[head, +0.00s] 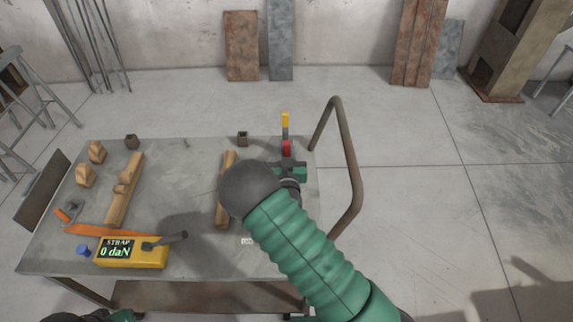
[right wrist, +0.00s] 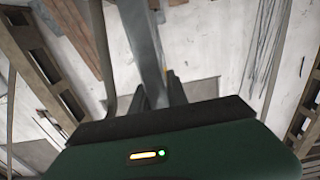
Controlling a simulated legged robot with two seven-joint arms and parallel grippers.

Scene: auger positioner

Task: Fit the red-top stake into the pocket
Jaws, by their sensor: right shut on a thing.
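The stake (head: 287,148) shows in the head view as a slim grey bar with a red section near my gripper and a yellow section at its far end. My right gripper (head: 288,163) is shut on it near the table's right edge. In the right wrist view the grey stake (right wrist: 149,50) runs out from between the fingers (right wrist: 158,90). A small dark square pocket (head: 242,138) stands at the table's back edge, left of the stake and apart from it. A similar one (head: 131,141) stands farther left. My left gripper is not clearly visible; only part of that arm shows at the bottom left.
The grey table (head: 190,180) holds wooden pieces (head: 125,190), an orange strap (head: 95,230) and a yellow box (head: 130,253) reading "STRAP 0 daN". A brown tube frame (head: 350,160) rises at the right edge.

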